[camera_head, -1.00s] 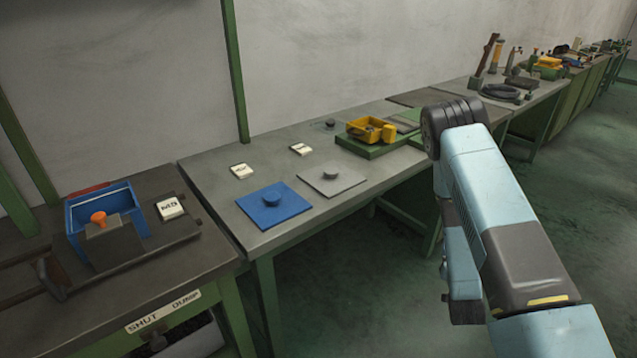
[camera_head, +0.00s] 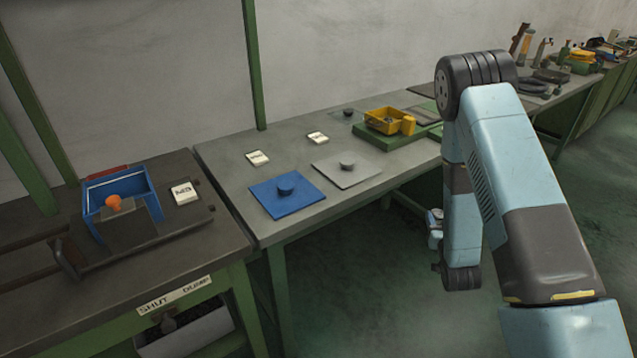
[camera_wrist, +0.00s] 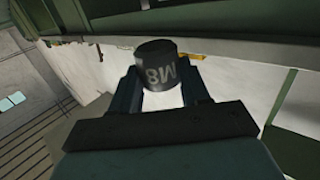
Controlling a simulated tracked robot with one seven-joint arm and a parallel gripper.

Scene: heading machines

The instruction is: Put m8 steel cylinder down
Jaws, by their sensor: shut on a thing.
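A dark cylinder (camera_wrist: 157,58) marked M8 is held between the two fingers of my gripper (camera_wrist: 168,82) in the wrist view. The mark reads upside down there, and the fingers are closed against its sides. The cylinder does not show clearly in the head view, where my arm hangs down to the right of the benches.
Two white labels (camera_head: 257,158) lie behind the plates. A yellow bin (camera_head: 383,121) stands on a green base further right. A blue bin (camera_head: 118,186) with an orange knob stands on the dark bench at left. Floor is open between the benches and my arm.

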